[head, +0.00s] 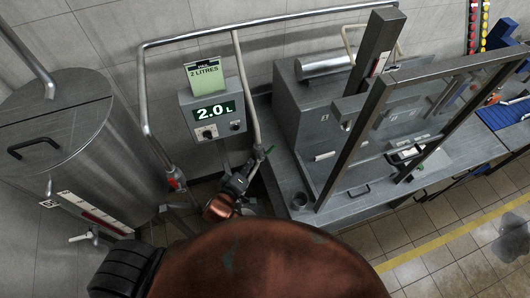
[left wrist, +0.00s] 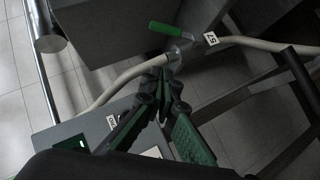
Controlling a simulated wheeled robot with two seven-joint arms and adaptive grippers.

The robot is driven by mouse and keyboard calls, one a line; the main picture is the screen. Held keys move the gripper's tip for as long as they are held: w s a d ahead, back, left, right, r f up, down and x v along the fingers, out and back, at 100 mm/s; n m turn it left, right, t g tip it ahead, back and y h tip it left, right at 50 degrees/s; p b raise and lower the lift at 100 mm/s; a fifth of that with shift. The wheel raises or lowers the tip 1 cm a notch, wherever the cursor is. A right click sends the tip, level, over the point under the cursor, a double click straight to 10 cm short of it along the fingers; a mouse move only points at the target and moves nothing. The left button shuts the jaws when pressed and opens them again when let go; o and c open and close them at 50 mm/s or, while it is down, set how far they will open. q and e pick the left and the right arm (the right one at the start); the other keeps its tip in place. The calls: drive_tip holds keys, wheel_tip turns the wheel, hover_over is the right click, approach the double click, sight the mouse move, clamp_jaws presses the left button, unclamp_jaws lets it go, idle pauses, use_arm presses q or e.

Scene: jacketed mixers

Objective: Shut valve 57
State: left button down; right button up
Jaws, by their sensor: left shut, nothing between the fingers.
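Valve 57 has a green lever handle (left wrist: 166,28) and a white tag reading 57 (left wrist: 210,39) in the left wrist view. It sits on a cream hose (left wrist: 245,45). The handle lies at an angle to the hose there. In the head view the small green handle (head: 268,150) sticks out to the right of the cream hose (head: 248,90), below the display box. My left gripper (head: 245,172) is just below the valve. In the left wrist view its fingertips (left wrist: 164,76) are together and empty, close to the hose and apart from the handle. My right gripper is not in view.
A display box (head: 212,110) reads 2.0 L, with a green 2 LITRES card above it. A grey pipe frame (head: 145,90) runs around it. A steel tank (head: 50,130) stands left. A steel bench (head: 300,110) with a framed guard stands right of the valve.

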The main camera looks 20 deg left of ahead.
use_arm(q)
drive_tip(key=p, duration=0.1)
approach(271, 150)
drive_tip(key=w+a, duration=0.4)
drive_tip(key=shift+w+d+f+p, duration=0.15)
drive_tip(key=shift+w+d+f, duration=0.45)
drive_tip(key=shift+d, duration=0.15)
drive_tip(key=shift+w+d+f+p, duration=0.15)
drive_tip(key=shift+w+d+f, duration=0.3)
drive_tip(key=shift+d+f, duration=0.25)
drive_tip(key=shift+r, duration=0.1)
